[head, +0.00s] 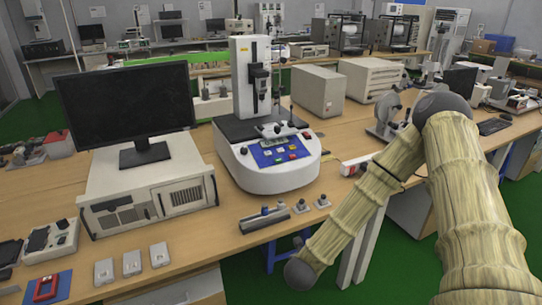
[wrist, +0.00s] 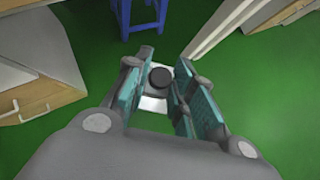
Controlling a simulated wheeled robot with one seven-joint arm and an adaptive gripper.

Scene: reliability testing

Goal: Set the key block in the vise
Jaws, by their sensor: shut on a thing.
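My gripper (wrist: 160,84) shows in the wrist view, with its teal-padded fingers shut on a small pale block with a round black knob (wrist: 161,77), which looks like the key block. It hangs over the green floor, clear of the table. The head view does not show my gripper. In the head view, a small grey fixture with knobs (head: 279,129), possibly the vise, sits on the base of the white test machine (head: 268,172). A grey clamp-like bar (head: 264,219) lies at the table's front edge; I cannot tell which one is the vise.
Two small grey knobbed pieces (head: 322,202) stand right of the bar. Several white blocks (head: 132,262) lie at the front left. A monitor (head: 128,105) stands on a computer case (head: 147,195). In the wrist view, a blue stool (wrist: 143,14) stands on the floor.

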